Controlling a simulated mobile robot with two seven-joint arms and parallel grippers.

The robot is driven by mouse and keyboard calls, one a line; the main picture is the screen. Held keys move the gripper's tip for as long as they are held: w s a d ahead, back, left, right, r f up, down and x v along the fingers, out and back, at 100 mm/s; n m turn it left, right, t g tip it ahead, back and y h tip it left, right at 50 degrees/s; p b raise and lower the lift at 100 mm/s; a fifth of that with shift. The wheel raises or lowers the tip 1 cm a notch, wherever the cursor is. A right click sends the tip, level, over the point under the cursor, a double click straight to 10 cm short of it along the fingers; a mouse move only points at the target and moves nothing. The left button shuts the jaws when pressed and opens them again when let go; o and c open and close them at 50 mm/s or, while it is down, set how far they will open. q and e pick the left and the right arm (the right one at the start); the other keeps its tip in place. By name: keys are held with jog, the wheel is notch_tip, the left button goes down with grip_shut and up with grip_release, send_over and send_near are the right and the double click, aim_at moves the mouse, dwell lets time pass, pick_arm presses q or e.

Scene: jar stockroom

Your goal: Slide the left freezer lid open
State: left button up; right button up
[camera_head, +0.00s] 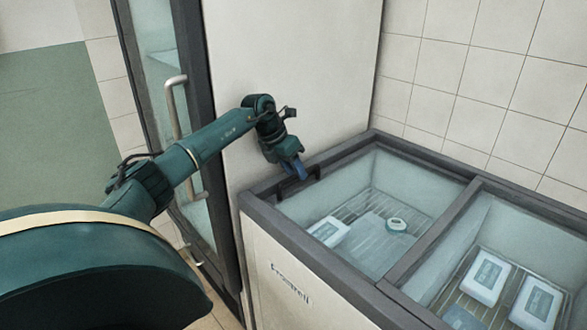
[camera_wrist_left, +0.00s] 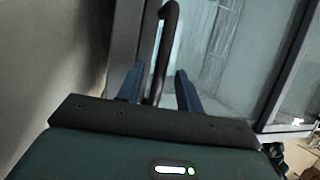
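The left freezer lid (camera_head: 349,203) is a glass panel in a dark frame over the left half of the chest freezer, and it looks shut. Its dark bar handle (camera_wrist_left: 166,45) rises in the left wrist view; in the head view it is partly hidden by my gripper at the lid's left end. My left gripper (camera_head: 298,170) is at that end, pointing down. In the left wrist view its two blue fingers stand apart, one on each side of the handle, with gaps showing. My right gripper is in neither view.
The right freezer lid (camera_head: 520,246) lies beyond a dark divider. A glass-door cabinet (camera_head: 168,90) with a metal handle stands left of the freezer. A tiled wall (camera_head: 480,85) is behind.

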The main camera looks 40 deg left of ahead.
pick_arm(q)
jog(key=shift+c, duration=0.2)
grip_shut()
dwell(0.3)
